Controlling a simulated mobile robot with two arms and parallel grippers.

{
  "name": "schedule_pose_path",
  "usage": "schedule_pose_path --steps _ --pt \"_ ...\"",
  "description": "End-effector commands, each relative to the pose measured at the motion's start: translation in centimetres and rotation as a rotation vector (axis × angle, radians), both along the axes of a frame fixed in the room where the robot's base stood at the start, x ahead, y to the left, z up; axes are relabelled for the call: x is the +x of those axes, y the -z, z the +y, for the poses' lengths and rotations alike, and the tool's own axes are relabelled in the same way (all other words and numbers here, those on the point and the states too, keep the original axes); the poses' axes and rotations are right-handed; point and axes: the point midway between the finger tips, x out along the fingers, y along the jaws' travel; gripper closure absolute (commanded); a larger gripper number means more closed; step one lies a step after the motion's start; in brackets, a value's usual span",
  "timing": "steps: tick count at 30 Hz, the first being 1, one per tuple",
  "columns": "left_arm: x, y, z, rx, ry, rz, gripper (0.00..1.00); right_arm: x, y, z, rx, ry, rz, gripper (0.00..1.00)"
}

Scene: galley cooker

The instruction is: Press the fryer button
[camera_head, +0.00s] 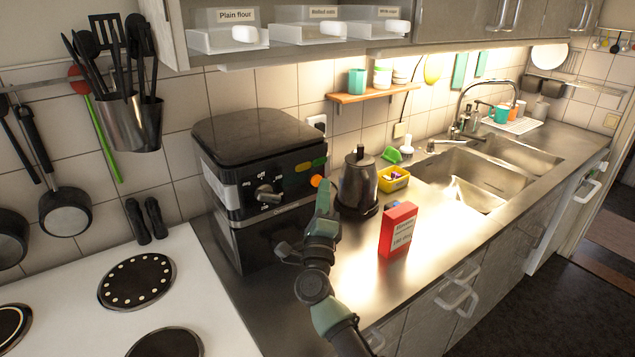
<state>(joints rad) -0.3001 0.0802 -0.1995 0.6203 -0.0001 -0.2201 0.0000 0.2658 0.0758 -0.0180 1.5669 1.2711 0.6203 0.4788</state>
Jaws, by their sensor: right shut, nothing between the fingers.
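The fryer (262,140) is a black box-shaped appliance on the steel worktop, left of centre. Its front panel has a round control knob (265,193), with green and yellow marks near its right end. An orange round spot, which looks like a button or light (316,181), shows at the panel's right end. My right gripper (323,186) points upward in front of that right end, its green-grey tip beside the orange spot. It is shut and empty. I cannot tell whether the tip touches the panel. My left gripper is out of view.
A red box (398,229) stands upright on the worktop. The hob (190,290) is at left. Drawers (228,35) overhang the fryer. Sinks are at right.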

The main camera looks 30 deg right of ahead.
Motion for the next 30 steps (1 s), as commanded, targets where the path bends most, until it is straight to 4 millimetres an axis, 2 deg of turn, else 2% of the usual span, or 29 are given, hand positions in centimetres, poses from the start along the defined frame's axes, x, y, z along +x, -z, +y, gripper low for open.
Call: schedule_pose_path --steps 30 --pt "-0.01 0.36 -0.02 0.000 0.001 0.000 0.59 0.83 -0.02 0.06 0.000 0.000 0.000 1.00"
